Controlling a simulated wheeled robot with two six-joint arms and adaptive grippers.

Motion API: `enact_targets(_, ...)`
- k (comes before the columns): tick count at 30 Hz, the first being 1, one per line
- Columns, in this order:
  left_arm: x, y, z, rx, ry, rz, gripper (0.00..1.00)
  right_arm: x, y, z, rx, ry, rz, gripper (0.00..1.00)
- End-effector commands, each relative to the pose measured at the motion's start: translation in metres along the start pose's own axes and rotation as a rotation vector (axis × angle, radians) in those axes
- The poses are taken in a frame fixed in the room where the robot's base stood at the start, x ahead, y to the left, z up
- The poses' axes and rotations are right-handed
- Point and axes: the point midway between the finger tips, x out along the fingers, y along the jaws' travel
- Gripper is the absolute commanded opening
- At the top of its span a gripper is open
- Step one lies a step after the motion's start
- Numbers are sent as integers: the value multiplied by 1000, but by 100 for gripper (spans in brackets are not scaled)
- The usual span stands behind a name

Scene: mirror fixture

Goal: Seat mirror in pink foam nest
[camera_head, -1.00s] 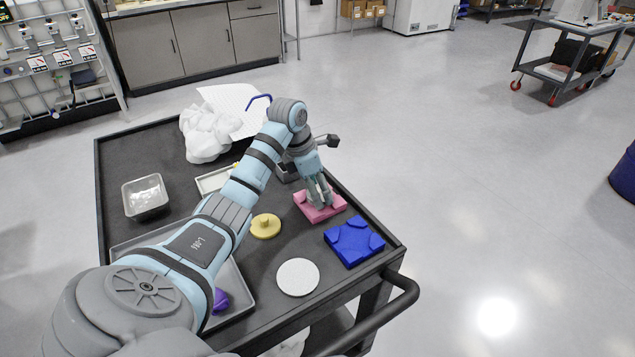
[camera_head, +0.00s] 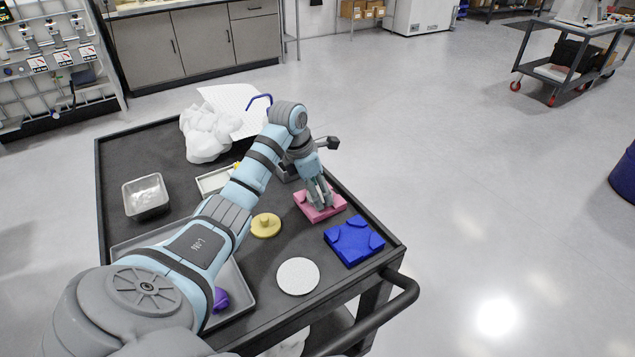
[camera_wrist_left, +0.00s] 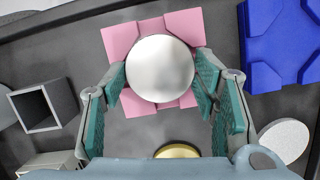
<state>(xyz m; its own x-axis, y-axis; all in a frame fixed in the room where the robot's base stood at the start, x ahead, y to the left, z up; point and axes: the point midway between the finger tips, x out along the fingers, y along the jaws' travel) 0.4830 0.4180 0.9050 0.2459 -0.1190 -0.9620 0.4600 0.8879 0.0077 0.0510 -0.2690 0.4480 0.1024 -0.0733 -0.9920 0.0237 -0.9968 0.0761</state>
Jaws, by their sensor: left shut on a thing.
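The round silver mirror (camera_wrist_left: 160,68) is in the left wrist view, between the teal pads of my left gripper (camera_wrist_left: 160,80). My left gripper is shut on its edges. The pink foam nest (camera_wrist_left: 185,24) lies directly behind the mirror in that view, with its raised corner pieces showing around the disc. I cannot tell whether the mirror touches the nest floor. In the head view my left gripper (camera_head: 320,196) points down over the pink nest (camera_head: 335,208), and its fingers hide the mirror. My right gripper is not in view.
A blue foam nest (camera_head: 354,241) lies right of the pink one. A white disc (camera_head: 298,276), a yellow knobbed piece (camera_head: 265,226) and a grey tray (camera_head: 240,303) with a purple object (camera_head: 220,298) are nearer. A hollow grey block (camera_wrist_left: 42,108) lies left of the nest.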

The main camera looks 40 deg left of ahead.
Motion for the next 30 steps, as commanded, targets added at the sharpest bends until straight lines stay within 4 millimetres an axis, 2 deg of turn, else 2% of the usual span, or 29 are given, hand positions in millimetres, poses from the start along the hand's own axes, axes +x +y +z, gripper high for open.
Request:
enact_targets(3,7,-2,-4,-2,10,-9,22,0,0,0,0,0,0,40)
enact_targets(11,9,-4,-5,-3,14,-15,23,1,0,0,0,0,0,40)
enact_targets(12,9,-4,-5,-3,14,-15,58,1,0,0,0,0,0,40)
enact_targets(16,8,-3,-6,-4,14,-13,79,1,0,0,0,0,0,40)
enact_targets(26,5,-2,-3,-2,8,-7,79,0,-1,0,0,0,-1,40)
enact_targets(30,-6,-1,0,-2,7,-6,79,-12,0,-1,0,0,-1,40)
